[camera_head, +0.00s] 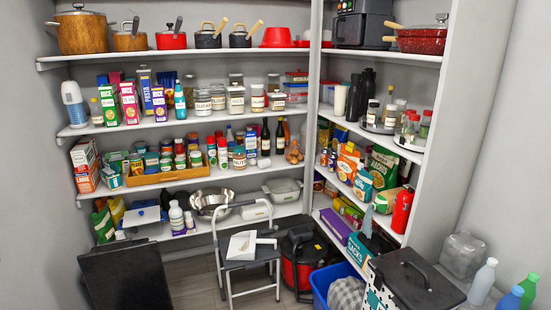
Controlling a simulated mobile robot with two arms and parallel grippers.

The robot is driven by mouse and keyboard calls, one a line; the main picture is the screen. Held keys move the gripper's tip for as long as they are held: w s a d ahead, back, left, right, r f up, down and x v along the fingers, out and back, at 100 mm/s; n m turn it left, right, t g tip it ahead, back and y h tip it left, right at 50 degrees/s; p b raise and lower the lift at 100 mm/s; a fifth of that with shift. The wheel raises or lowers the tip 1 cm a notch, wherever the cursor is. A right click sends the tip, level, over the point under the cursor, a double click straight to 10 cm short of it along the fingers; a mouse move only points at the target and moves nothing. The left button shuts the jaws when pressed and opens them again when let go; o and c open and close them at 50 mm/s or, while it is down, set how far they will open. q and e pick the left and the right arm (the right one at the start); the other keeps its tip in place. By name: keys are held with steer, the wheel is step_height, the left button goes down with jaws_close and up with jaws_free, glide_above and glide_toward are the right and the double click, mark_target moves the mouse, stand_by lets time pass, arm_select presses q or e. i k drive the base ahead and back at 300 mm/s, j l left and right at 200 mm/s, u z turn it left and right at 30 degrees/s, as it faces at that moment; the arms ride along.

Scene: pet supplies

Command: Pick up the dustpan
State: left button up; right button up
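A white, scoop-shaped object that looks like the dustpan (241,246) lies on the top step of a step stool (247,264) at the lower middle of the head view. A short white part, perhaps its handle, points right. Its fine shape is too small to tell. Nothing is seen touching it from above. Neither of my grippers shows in this view.
A red and black canister (303,267) stands right of the stool, then a blue bin (322,283) with grey cloth. A black-lidded box (415,283) and bottles (482,281) are lower right. A dark panel (126,278) is lower left. Stocked shelves (190,119) line the corner.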

mark_target(236, 240)
steer(key=i+j, duration=0.1)
steer(key=i, duration=0.95)
steer(key=i+j+u, duration=0.1)
steer(key=i, duration=0.95)
